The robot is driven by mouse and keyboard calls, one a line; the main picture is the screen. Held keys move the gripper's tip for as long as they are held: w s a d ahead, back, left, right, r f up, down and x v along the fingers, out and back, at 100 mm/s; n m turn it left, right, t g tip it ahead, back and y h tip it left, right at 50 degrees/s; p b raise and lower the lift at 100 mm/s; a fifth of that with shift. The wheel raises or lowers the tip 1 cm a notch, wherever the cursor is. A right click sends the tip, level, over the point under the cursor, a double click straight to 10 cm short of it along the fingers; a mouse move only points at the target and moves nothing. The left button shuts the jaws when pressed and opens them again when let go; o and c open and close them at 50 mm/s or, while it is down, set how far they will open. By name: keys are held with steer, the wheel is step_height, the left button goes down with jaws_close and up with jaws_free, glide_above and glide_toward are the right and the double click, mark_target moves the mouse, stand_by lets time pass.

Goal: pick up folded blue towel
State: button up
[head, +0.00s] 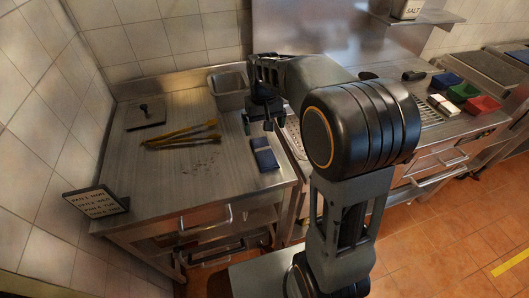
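The folded blue towel (266,158) lies flat on the steel counter at the left, near that counter's right edge. It looks dark blue, with a lighter band across it. My gripper (257,127) points down over the counter, a little behind the towel in the picture. Its two fingers show apart with nothing seen between them, so it looks open. It appears to be clear of the towel, though the exact height is hard to tell.
Yellow-handled tongs (180,135) and a flat dark press (146,116) lie left on the counter. A lettered sign (96,202) stands at the front left. Blue, green and red items (463,92) sit on the right counter.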

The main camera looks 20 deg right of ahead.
mark_target(264, 150)
step_height(264, 150, down, 12)
steer(key=shift+d+p, duration=0.1)
steer(key=shift+p, duration=0.4)
steer(key=shift+c, duration=0.4)
steer(key=c, duration=0.9)
